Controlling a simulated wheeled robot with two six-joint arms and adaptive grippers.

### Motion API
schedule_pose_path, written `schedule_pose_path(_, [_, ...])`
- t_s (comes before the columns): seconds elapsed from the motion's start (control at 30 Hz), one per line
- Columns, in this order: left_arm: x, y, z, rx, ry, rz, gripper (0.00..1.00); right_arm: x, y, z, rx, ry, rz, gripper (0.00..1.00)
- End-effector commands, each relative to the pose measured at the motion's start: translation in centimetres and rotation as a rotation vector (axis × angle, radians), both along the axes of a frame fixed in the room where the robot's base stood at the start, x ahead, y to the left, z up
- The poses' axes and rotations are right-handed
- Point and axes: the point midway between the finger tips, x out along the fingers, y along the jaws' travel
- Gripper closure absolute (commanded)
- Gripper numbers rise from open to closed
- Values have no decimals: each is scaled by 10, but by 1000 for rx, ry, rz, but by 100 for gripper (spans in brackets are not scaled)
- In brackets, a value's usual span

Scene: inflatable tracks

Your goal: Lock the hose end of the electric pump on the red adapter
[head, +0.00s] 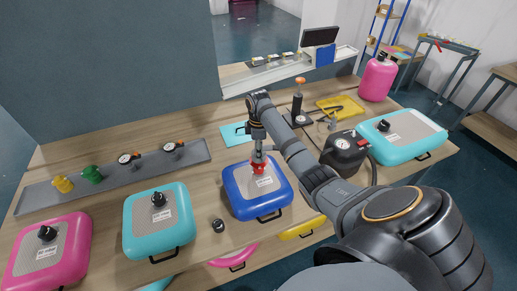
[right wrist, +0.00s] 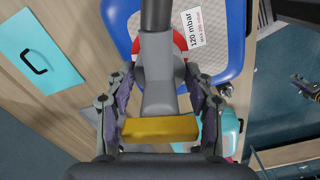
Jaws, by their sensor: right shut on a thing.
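The red adapter (head: 259,169) stands on the blue inflatable track (head: 240,203); its red edge also shows behind the hose end in the right wrist view (right wrist: 181,40). My right gripper (head: 257,143) is above the blue track, shut on the grey hose end (right wrist: 158,82). The hose end points down at the adapter and overlaps it in view; I cannot tell whether it is seated or locked. A yellow piece (right wrist: 160,129) shows between my fingers. The black electric pump (head: 343,155) with a gauge stands on the bench at right. My left gripper is out of view.
Turquoise tracks (head: 138,222) (head: 420,128) and a pink track (head: 30,262) lie on the bench. A grey tray (head: 108,182) holds gauges and a yellow and a green part. A black cap (head: 218,225) lies left of the blue track. A hand pump (head: 298,100) stands behind my right arm.

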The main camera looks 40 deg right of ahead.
Motion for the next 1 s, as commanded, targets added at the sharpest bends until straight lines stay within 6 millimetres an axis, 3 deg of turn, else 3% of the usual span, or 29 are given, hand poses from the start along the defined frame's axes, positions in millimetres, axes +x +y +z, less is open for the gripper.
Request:
schedule_pose_path(0.67, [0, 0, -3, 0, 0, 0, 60, 0, 0, -14, 0, 0, 11, 81])
schedule_pose_path(0.87, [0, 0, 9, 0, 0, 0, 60, 0, 0, -11, 0, 1, 212, 81])
schedule_pose_path(1.0, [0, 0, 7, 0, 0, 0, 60, 0, 0, -14, -1, 0, 407, 81])
